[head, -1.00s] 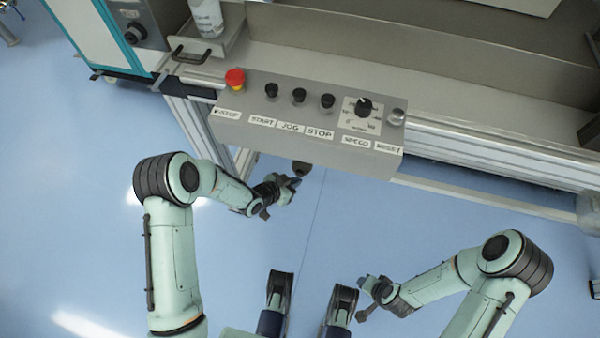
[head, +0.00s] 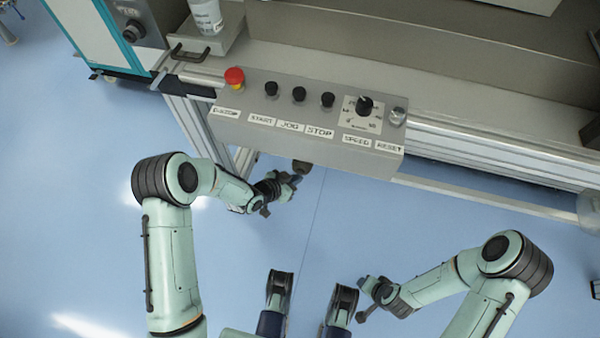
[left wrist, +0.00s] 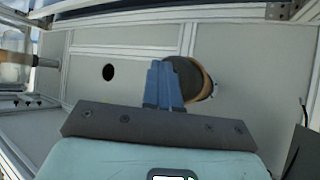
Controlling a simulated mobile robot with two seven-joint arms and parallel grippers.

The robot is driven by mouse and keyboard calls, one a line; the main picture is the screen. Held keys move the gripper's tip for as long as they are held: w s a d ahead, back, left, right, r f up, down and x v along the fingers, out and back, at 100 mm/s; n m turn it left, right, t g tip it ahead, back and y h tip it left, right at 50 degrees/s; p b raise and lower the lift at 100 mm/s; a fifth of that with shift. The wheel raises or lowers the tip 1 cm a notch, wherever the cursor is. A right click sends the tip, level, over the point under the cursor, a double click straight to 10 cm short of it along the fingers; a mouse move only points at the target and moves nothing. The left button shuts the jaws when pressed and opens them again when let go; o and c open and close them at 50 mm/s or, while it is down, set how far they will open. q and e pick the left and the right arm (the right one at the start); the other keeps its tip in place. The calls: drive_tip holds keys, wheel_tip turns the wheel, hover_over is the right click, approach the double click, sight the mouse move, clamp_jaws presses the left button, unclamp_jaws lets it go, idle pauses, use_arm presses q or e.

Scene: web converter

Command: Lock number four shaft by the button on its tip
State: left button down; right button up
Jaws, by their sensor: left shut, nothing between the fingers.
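In the left wrist view, the blue fingers of my left gripper (left wrist: 165,85) are closed together with nothing between them. Their tips overlap the left side of a round dark shaft end (left wrist: 187,80) with a tan rim. I cannot tell whether they touch it, and no button can be made out on its face. In the head view, my left gripper (head: 294,182) is just below a dark round end (head: 302,167) under the control box. No shaft number is readable. My right gripper (head: 366,284) is low in the head view, away from the machine; its jaws are too small to judge.
A grey control box (head: 310,125) with a red stop button (head: 234,76), black buttons and a dial overhangs the left gripper. A pale panel (left wrist: 130,65) with a black hole lies behind the shaft end. Another tan roll (left wrist: 14,72) is at far left.

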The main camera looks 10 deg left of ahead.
use_arm(q)
drive_tip(key=shift+s, duration=0.1)
idle(0.3)
drive_tip(key=shift+s, duration=0.3)
drive_tip(key=s+p, duration=0.1)
drive_tip(key=s, duration=0.5)
drive_tip(key=shift+p, duration=0.4)
drive_tip(key=shift+a, duration=0.1)
